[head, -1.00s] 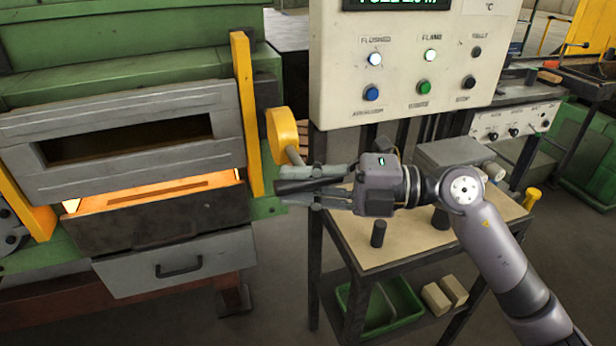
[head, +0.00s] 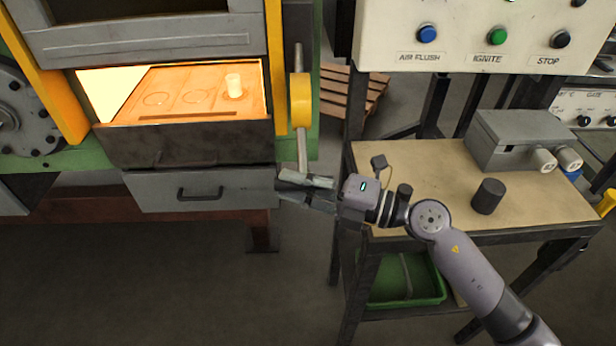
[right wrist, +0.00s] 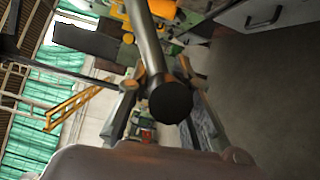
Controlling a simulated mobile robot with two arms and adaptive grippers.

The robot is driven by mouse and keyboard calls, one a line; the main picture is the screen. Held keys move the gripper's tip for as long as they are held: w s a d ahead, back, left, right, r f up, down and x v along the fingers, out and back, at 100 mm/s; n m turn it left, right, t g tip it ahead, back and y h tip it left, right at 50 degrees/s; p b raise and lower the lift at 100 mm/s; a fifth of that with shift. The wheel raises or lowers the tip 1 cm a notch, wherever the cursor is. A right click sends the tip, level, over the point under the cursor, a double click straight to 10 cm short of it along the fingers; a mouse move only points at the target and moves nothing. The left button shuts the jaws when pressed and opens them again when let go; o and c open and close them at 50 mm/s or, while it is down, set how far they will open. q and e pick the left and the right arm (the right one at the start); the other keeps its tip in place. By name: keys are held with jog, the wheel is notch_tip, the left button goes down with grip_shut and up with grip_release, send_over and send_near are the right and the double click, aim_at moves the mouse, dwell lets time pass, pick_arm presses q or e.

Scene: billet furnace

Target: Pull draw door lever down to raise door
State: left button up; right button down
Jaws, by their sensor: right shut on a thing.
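The door lever is a grey rod with a dark grip and a yellow hub (head: 300,99) on the furnace's right side. Its rod (head: 302,152) hangs nearly straight down to my right gripper (head: 290,188). My right gripper is shut on the lever's dark handle, whose round end (right wrist: 170,101) sits between the fingers in the right wrist view. The furnace door (head: 150,35) is a grey panel with a slot. It stands raised above a glowing opening with a bright cylindrical billet (head: 234,85) inside. My left gripper is not in view.
A grey drawer (head: 165,190) sits below the opening, left of my right gripper. A wooden-topped table (head: 430,175) with a grey box (head: 520,138) and a dark cylinder (head: 488,196) stands at right, under the control panel (head: 470,35). Open floor lies in front.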

jog(key=shift+w+d+f, duration=0.1)
jog(key=shift+w+f, duration=0.05)
jog(key=shift+f, duration=0.1)
jog(key=c, duration=1.4)
grip_release()
jog(key=shift+w, duration=0.15)
jog(key=shift+c, duration=0.2)
jog(key=v, duration=1.2)
jog(key=shift+f, duration=0.15)
